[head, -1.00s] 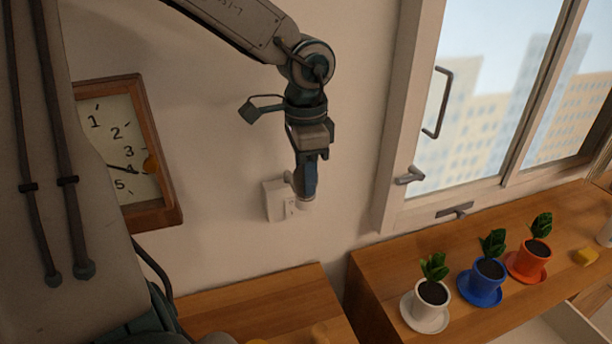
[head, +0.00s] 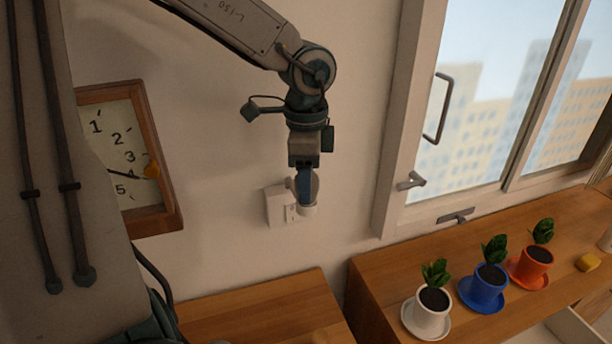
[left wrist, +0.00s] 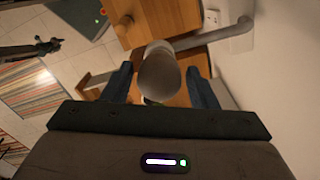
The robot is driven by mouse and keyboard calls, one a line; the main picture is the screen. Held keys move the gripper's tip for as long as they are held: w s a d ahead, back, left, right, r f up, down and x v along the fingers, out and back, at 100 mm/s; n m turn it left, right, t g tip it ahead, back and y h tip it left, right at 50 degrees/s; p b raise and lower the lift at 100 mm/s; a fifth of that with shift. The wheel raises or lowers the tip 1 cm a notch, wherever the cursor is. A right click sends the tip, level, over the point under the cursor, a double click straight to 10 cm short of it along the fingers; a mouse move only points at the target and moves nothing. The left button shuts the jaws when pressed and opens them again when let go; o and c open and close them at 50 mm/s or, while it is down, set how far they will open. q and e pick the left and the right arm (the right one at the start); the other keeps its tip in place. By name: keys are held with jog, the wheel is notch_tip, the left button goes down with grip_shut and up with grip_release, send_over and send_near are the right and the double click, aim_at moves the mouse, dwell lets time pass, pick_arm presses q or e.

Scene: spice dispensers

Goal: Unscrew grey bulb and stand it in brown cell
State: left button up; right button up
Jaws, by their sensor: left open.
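The grey bulb (head: 315,184) stands upright in a pale socket (head: 307,210) on the wall, partly hidden by my gripper in the head view. My left gripper (head: 305,198) points down over it with its blue fingers beside it. In the left wrist view the rounded grey bulb (left wrist: 160,78) lies between the two spread fingers (left wrist: 160,88), with a visible gap on each side. The left gripper is open. The right gripper and the brown cell cannot be made out.
A white wall plate (head: 279,207) is close beside the bulb. A wooden clock (head: 178,205) hangs at left. Below are a wooden surface (head: 255,308) and a sill with white (head: 428,318), blue (head: 486,290) and orange (head: 530,268) plant pots. A window is at right.

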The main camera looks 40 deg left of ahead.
pick_arm(q)
jog(key=m, duration=0.5)
jog(key=m+p, duration=0.1)
jog(key=m, duration=0.5)
jog(key=shift+r+m, duration=0.1)
jog(key=shift+m, duration=0.2)
jog(key=m+p, duration=0.1)
jog(key=m, duration=1.1)
jog(key=shift+d+p, duration=0.1)
jog(key=shift+p, duration=0.3)
jog(key=c, duration=0.8)
jog(key=n, duration=0.3)
jog(key=shift+n, duration=0.3)
jog(key=shift+c, duration=0.2)
jog(key=n, duration=0.4)
jog(key=shift+n+b, duration=0.35)
jog(key=shift+n, duration=0.45)
